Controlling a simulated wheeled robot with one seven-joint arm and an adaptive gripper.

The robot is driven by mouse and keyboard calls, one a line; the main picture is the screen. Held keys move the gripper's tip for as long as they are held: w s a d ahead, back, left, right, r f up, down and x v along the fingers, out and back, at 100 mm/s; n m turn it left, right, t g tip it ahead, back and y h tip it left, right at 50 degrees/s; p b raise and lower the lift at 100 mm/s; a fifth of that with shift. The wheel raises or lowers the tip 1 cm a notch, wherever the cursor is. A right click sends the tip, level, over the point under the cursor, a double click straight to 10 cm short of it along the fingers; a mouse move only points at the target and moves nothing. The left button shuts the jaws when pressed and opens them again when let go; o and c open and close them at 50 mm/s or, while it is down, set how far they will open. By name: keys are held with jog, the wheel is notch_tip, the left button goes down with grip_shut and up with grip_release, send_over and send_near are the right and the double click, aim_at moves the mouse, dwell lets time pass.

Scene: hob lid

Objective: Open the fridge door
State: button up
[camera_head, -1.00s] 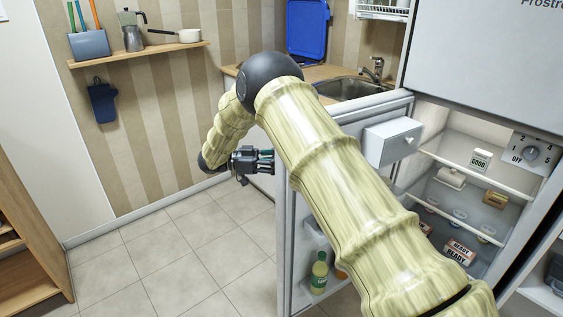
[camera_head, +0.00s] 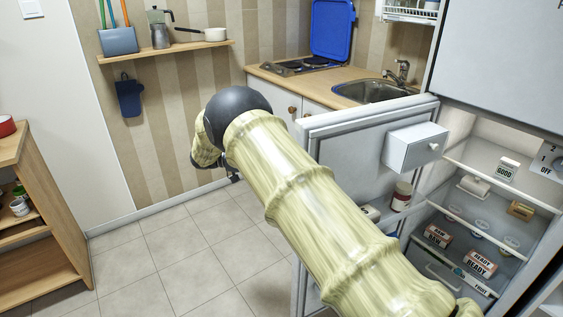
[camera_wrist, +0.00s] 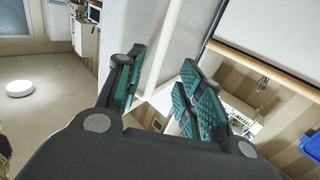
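The fridge door (camera_head: 350,142) stands open in the head view, swung out to the left of the fridge interior (camera_head: 470,215). A white box (camera_head: 404,155) with a small knob sits on its inner side. My arm crosses in front of the door and hides much of it. My gripper is mostly hidden behind the arm in the head view. In the wrist view my gripper (camera_wrist: 158,88) has its teal-padded fingers apart. A pale surface shows between and beyond them; I cannot tell whether they touch it.
A wooden shelf unit (camera_head: 62,225) stands at the left. A counter with a sink (camera_head: 372,91) lies behind the door. A jar (camera_head: 402,196) shows in the door. The tiled floor (camera_head: 185,250) is clear. A white disc (camera_wrist: 19,88) lies on the floor in the wrist view.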

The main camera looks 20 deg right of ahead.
jog(key=shift+v, duration=1.05)
